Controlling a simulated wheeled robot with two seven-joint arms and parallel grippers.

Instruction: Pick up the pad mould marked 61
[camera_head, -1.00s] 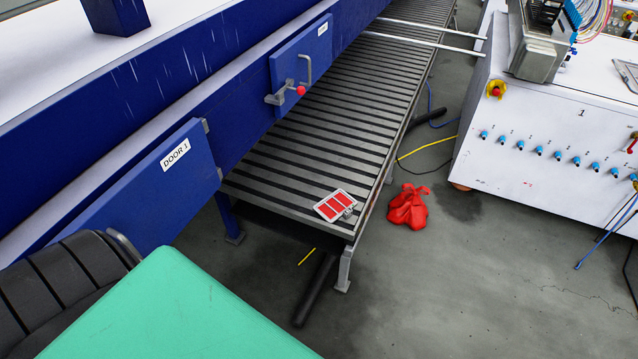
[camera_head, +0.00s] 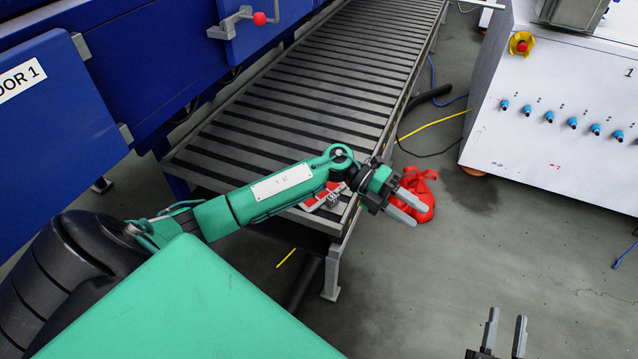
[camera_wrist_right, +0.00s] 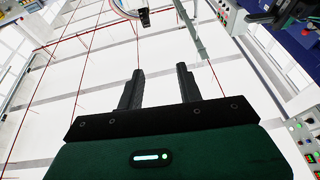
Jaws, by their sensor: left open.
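A flat pale plate with red pads (camera_head: 314,203) lies on the near end of the roller conveyor (camera_head: 330,75). My left forearm covers most of it in the head view, and no number on it can be read. My left gripper (camera_head: 419,214) is open and empty. In the picture it is right of the plate, past the conveyor's edge, and overlaps the red bag. My right gripper (camera_head: 507,314) is at the bottom of the head view, apart from the plate. In the right wrist view its fingers (camera_wrist_right: 160,72) stand apart with nothing between them.
A red bag (camera_head: 427,182) lies on the floor beside the conveyor. Blue doors and a red-knobbed handle (camera_head: 259,18) flank the conveyor on the left. A white cabinet (camera_head: 560,120) stands at right. Cables cross the floor between. Floor at lower right is clear.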

